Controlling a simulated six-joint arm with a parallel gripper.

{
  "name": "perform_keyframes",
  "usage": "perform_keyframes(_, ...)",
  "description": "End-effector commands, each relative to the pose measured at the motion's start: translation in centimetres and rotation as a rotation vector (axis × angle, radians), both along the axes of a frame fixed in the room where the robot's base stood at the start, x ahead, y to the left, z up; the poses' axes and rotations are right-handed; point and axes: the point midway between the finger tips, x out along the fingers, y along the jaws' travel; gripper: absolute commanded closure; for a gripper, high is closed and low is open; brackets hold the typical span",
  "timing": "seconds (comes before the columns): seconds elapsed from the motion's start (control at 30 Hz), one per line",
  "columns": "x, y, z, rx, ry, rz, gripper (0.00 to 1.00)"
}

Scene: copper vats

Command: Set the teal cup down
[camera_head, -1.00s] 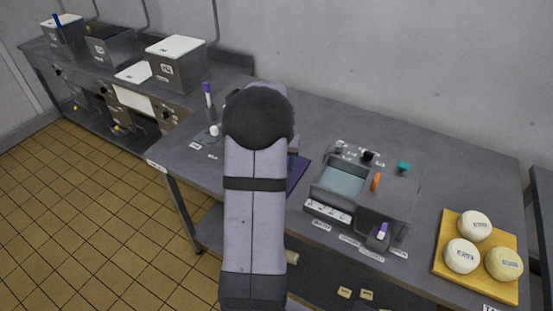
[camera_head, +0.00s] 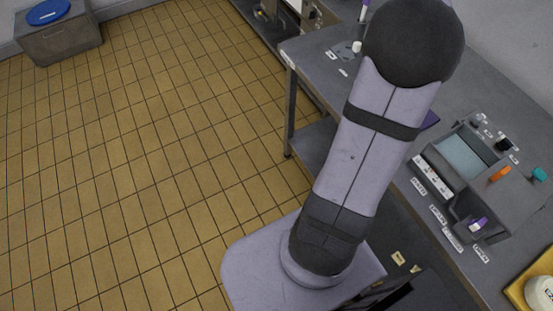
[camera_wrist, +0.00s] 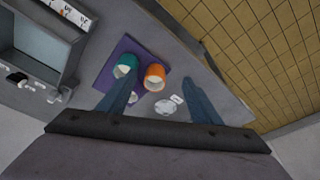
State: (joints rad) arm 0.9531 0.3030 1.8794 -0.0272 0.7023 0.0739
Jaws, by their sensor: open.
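In the wrist view a teal cup (camera_wrist: 124,66) stands on a purple mat (camera_wrist: 108,78), its pale inside showing. An orange cup (camera_wrist: 154,75) is close on its right, at the mat's edge. My gripper (camera_wrist: 164,86) is open and empty, its two blue-grey fingers apart. The left finger's tip shows beside the teal cup; I cannot tell whether they touch. In the head view my arm hides the gripper and both cups; only a sliver of the purple mat (camera_head: 430,121) shows.
A grey tray unit (camera_head: 466,157) holds an orange piece (camera_head: 500,174) and a purple-topped item (camera_head: 478,224), with a small teal piece (camera_head: 539,174) beyond. A yellow board (camera_head: 520,290) bears a white ball (camera_head: 540,292). A white round item (camera_wrist: 167,106) lies near the orange cup.

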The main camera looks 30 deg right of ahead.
Motion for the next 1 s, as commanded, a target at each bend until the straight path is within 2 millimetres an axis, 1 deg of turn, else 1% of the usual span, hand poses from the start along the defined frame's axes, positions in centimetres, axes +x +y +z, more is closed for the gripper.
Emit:
perform_keyframes(0.03, 1.6, 3.1, -0.1, 0.014, 0.009, 0.072, 0.42)
perform_keyframes(0.07, 2.4, 4.9, -0.2, 0.021, 0.016, 0.114, 0.42)
perform_keyframes(0.1, 3.3, 7.6, -0.4, 0.033, 0.026, 0.175, 0.42)
perform_keyframes(0.17, 4.2, 11.8, -0.7, 0.05, 0.044, 0.273, 0.42)
perform_keyframes(0.2, 4.6, 14.6, -0.9, 0.06, 0.057, 0.34, 0.42)
perform_keyframes(0.23, 4.6, 16.8, -1.1, 0.069, 0.068, 0.389, 0.42)
perform_keyframes(0.27, 4.6, 18.8, -1.3, 0.076, 0.078, 0.44, 0.42)
perform_keyframes(0.3, 4.3, 21.5, -1.6, 0.085, 0.093, 0.504, 0.42)
perform_keyframes(0.37, 3.6, 25.1, -2.0, 0.097, 0.116, 0.597, 0.42)
perform_keyframes(0.4, 2.9, 27.2, -2.3, 0.103, 0.13, 0.657, 0.42)
perform_keyframes(0.5, 0.8, 31.6, -2.9, 0.116, 0.166, 0.787, 0.42)
perform_keyframes(0.6, -1.2, 34.5, -3.5, 0.124, 0.196, 0.886, 0.42)
perform_keyframes(0.7, -2.7, 36.1, -3.9, 0.128, 0.216, 0.953, 0.42)
perform_keyframes(0.83, -3.8, 37.1, -4.1, 0.131, 0.23, 0.995, 0.42)
perform_keyframes(1.0, -4.0, 37.3, -4.2, 0.133, 0.234, 1.003, 0.42)
